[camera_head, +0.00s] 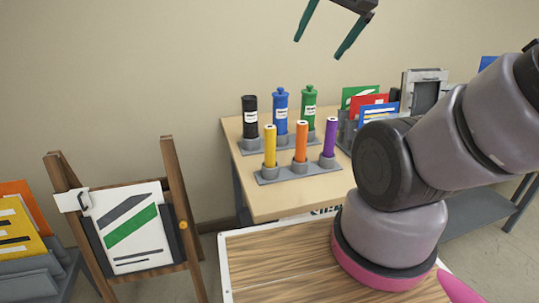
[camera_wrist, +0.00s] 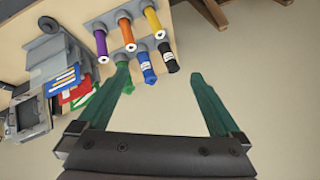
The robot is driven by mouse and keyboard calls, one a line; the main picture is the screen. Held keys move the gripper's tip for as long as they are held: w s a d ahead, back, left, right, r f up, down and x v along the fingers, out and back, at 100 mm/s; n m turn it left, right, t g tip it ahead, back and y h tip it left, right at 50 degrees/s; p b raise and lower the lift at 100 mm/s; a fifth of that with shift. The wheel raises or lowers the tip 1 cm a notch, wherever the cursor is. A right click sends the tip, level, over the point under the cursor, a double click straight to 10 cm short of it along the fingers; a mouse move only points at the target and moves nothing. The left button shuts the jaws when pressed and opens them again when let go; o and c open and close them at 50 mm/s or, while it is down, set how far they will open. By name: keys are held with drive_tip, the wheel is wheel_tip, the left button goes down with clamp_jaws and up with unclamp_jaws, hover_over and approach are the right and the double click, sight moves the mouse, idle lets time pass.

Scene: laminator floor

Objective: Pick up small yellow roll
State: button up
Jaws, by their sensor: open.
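The small yellow roll (camera_head: 270,146) stands upright in a grey holder at the left of the front row on the light wooden table. It also shows in the wrist view (camera_wrist: 126,33), at the right end of the row of thin rolls. My gripper (camera_head: 318,40) is open and empty, high above the table and apart from every roll. In the wrist view its green fingers (camera_wrist: 163,78) are spread wide. The left finger overlaps part of the green bottle in that picture.
Beside the yellow roll stand an orange roll (camera_head: 301,142) and a purple roll (camera_head: 330,138). Behind them are black (camera_head: 250,117), blue (camera_head: 281,112) and green (camera_head: 309,108) bottles. A rack of coloured cards (camera_head: 375,112) is to the right. A wooden easel (camera_head: 175,215) stands left of the table.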

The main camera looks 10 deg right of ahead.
drive_tip(key=shift+c, duration=1.4)
drive_tip(key=n+g+h, duration=0.2)
drive_tip(key=n+g, duration=0.5)
drive_tip(key=n, duration=1.3)
hover_over(270, 140)
drive_tip(key=w, duration=0.2)
drive_tip(key=f, duration=1.3)
drive_tip(key=d+f, duration=0.1)
drive_tip(key=f, duration=0.6)
drive_tip(key=shift+s, duration=0.2)
drive_tip(key=shift+n, duration=0.5)
drive_tip(key=f, duration=0.5)
drive_tip(key=shift+w+a+f, duration=0.15)
drive_tip(key=shift+a+f, duration=0.1)
drive_tip(key=shift+f, duration=3.25)
